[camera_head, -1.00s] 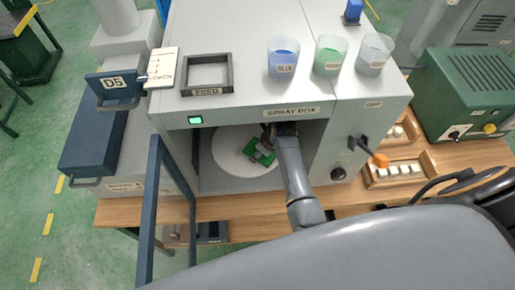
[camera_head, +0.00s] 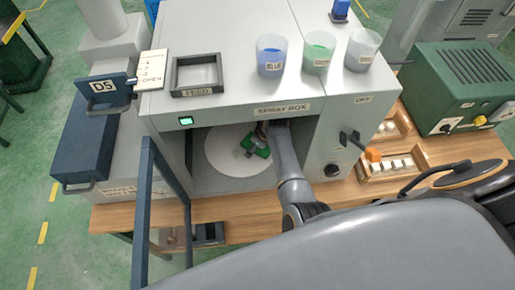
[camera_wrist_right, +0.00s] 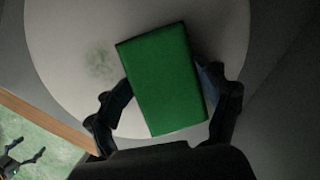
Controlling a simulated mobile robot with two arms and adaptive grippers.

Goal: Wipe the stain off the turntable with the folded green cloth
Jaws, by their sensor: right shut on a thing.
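The white round turntable (camera_head: 222,158) sits inside the spray box. It fills much of the right wrist view (camera_wrist_right: 60,35). A faint grey-green stain (camera_wrist_right: 101,62) is on it, left of the folded green cloth (camera_wrist_right: 165,80). The cloth also shows in the head view (camera_head: 257,150), right of the turntable's middle. My right gripper (camera_wrist_right: 167,88) is shut on the cloth, with a finger on each side. I cannot tell whether the cloth touches the turntable. My left gripper (camera_wrist_right: 25,156) shows small at the lower left of the right wrist view, fingers apart and empty, outside the box.
The spray box (camera_head: 225,117) is open at the front, with its framed door (camera_head: 143,210) swung out at left. Its side walls and roof enclose my right arm. Cups (camera_head: 270,57) and a feed frame (camera_head: 200,75) stand on top. A switch (camera_head: 372,154) juts out at right.

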